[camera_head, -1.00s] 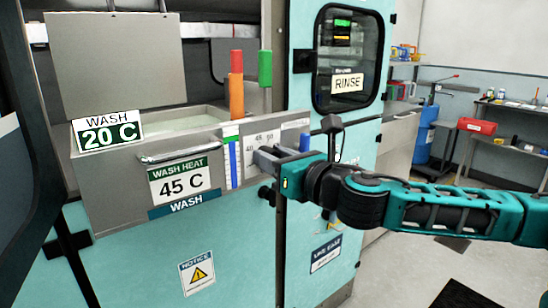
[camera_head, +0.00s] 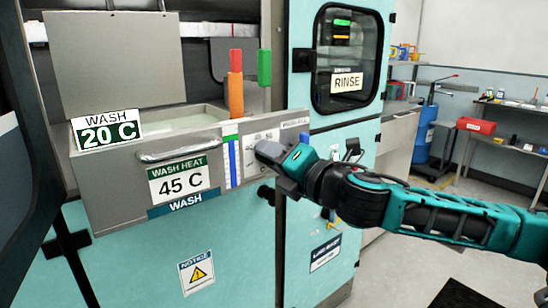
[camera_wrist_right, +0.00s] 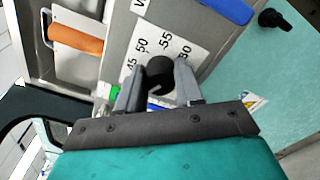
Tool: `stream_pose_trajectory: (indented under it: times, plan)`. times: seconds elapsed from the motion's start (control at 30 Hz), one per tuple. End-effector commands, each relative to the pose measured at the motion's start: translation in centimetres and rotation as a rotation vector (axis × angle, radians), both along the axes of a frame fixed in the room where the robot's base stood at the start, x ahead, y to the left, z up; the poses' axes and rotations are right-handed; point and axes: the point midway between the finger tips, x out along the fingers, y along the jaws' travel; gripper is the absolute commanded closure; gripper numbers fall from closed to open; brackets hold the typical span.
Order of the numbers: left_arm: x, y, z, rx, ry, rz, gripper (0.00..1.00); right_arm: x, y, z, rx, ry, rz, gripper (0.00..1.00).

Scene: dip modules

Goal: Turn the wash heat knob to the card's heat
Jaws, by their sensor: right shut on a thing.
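The wash heat knob (camera_wrist_right: 160,69) is dark and round, on a white dial plate (camera_wrist_right: 153,33) printed with 45, 50, 55 and another partly covered number. My right gripper (camera_wrist_right: 157,82) is shut on the knob, one finger on each side. I cannot tell which number its pointer marks. In the head view my right gripper (camera_head: 268,160) hides the knob, and part of the dial plate (camera_head: 262,137) shows above it. The WASH HEAT card (camera_head: 181,182) on the tank front reads 45 C. A WASH sign (camera_head: 106,129) on the rim reads 20 C. My left gripper is out of view.
A blue-and-white gauge strip (camera_head: 231,160) stands beside the dial. The tank handle (camera_head: 180,149) juts out above the card. Orange (camera_head: 236,95) and green (camera_head: 265,68) upright bars rise behind. A dark fitting (camera_head: 266,194) sits below the dial.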

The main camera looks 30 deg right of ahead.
Motion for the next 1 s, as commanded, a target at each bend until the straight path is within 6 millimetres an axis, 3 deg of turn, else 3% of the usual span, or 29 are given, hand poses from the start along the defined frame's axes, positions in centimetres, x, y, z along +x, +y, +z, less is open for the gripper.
stream_pose_trajectory:
  times: [0.6, 1.0]
  plan:
    - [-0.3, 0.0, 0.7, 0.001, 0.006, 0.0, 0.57, 0.1, -0.2, 0.1, 0.56, 0.041, -0.003, 0.95]
    - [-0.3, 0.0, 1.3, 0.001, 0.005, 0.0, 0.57, 0.1, -0.2, 0.0, 0.76, 0.056, -0.003, 0.95]
